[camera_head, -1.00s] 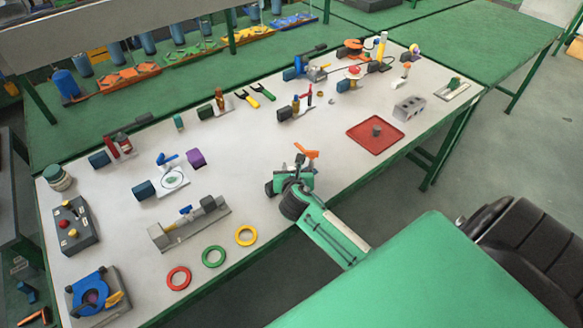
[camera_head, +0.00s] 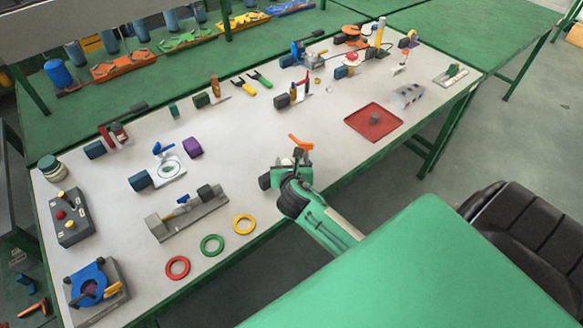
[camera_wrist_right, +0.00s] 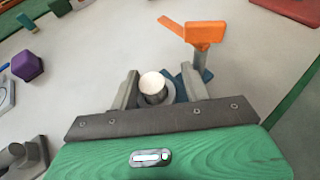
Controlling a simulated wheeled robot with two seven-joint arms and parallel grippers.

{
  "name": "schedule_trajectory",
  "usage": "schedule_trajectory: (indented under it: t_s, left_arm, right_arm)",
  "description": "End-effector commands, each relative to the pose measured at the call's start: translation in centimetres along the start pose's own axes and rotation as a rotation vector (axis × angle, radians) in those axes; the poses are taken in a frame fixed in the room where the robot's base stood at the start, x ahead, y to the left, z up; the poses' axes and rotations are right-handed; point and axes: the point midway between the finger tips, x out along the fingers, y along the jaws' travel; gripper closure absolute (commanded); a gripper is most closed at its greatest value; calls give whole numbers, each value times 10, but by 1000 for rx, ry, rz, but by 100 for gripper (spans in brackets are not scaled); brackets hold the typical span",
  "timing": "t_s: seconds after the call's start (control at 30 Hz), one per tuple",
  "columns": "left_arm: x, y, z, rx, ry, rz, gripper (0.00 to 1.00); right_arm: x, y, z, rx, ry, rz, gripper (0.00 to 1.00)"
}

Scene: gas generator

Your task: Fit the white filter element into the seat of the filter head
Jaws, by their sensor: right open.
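In the right wrist view, a round white-topped piece that looks like the filter element (camera_wrist_right: 152,82) stands in a dark grey cylindrical body (camera_wrist_right: 155,97) between the two fingers of my right gripper (camera_wrist_right: 160,77). Gaps show between the fingers and the body, so the jaws are open around it. How deep the white piece sits cannot be told. An orange lever (camera_wrist_right: 204,32) on a grey post stands just right of it. In the head view my right gripper (camera_head: 282,177) is at the table's front edge beside that lever (camera_head: 300,142) and hides the white piece. My left gripper is not in view.
A purple block (camera_head: 193,148) and a grey fixture (camera_head: 185,215) lie to the left. Yellow (camera_head: 243,224), green (camera_head: 212,245) and red (camera_head: 177,267) rings lie along the front edge. A red tray (camera_head: 373,122) is to the right. The table's middle is clear.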

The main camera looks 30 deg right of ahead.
Motion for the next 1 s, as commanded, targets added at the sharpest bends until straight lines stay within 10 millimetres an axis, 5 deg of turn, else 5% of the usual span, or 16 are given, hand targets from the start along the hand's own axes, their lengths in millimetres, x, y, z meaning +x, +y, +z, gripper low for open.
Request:
schedule_trajectory:
  t_s: [0.4,1.0]
  left_arm:
    - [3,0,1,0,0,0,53]
    - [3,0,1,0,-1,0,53]
  right_arm:
    - [-75,-1,3,2,-8,0,53]
    - [-84,-1,5,4,-10,-1,53]
